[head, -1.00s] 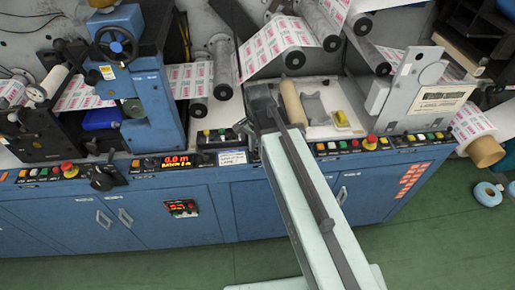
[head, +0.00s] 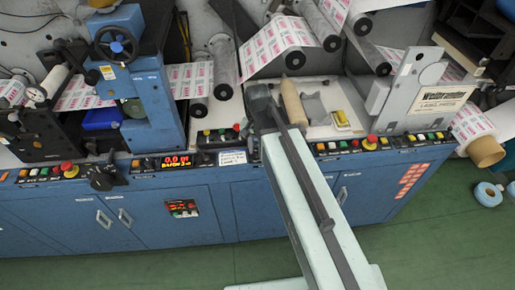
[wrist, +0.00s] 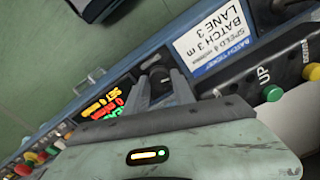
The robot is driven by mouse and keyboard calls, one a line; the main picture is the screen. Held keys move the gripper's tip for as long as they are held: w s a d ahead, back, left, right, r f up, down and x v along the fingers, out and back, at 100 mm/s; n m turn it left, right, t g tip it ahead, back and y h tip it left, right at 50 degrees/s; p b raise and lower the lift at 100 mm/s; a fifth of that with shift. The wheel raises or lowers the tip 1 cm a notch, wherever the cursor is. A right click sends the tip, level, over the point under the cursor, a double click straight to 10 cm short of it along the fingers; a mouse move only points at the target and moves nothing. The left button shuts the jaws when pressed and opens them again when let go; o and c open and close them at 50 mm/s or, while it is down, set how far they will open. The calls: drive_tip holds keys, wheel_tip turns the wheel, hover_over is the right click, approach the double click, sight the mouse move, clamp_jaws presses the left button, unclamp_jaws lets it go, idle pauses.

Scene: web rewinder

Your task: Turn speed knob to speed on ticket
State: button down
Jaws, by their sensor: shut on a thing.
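In the wrist view my gripper (wrist: 158,80) is shut on a small black knob (wrist: 159,70), with one finger on each side of it. The knob sits on the blue front rail, between the ticket and a lit display. The ticket also shows in the head view (head: 232,158). There my arm hides the knob and display.
A button box (wrist: 258,85) with a green UP button stands close beside the ticket. Another red display (head: 176,161) and rows of coloured buttons line the rail. Red stop buttons (head: 370,142) stand up from it.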

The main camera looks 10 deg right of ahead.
sight(257, 151)
drive_tip(key=c, duration=1.1)
unclamp_jaws()
drive_tip(key=shift+o, duration=0.2)
wheel_tip(257, 151, up, 8)
drive_tip(key=p, duration=0.8)
drive_tip(key=shift+f, duration=0.1)
